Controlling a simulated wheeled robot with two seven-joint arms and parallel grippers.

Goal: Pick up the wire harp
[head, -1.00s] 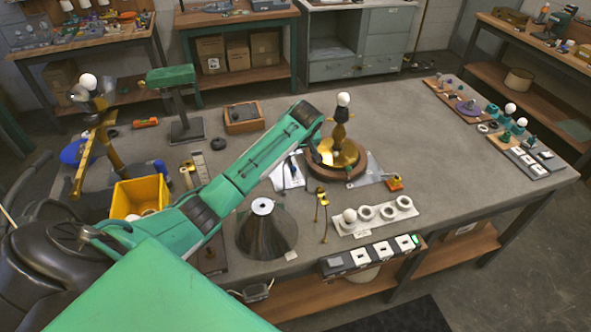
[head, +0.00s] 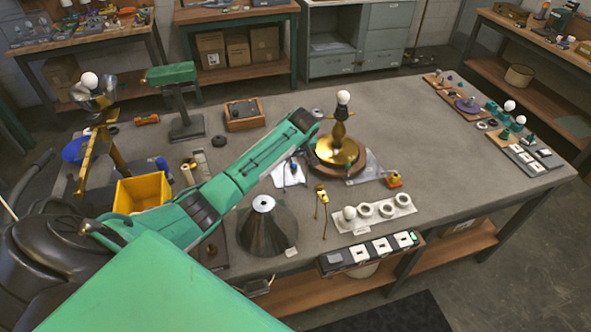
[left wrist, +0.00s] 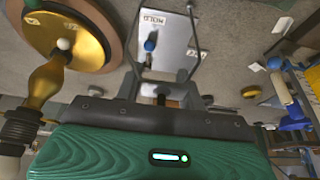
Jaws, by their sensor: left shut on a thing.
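The thin grey wire harp (left wrist: 197,52) shows in the left wrist view as two bent wire sides running up from between my jaws. My left gripper (left wrist: 160,92) is shut on its lower end. Behind it lies a white printed sheet (left wrist: 168,38) with a blue-knobbed item (left wrist: 150,46). In the head view my green left arm reaches to the brass lamp base (head: 341,150), which has a round wooden foot and a white bulb (head: 343,97) on top. My forearm hides the jaws and harp there. My right gripper is not in view.
A dark cone shade (head: 266,230) and a yellow bin (head: 140,195) stand near my arm. A white holder of bulbs and rings (head: 374,212) lies at the table's front. The right middle of the table (head: 440,140) is clear.

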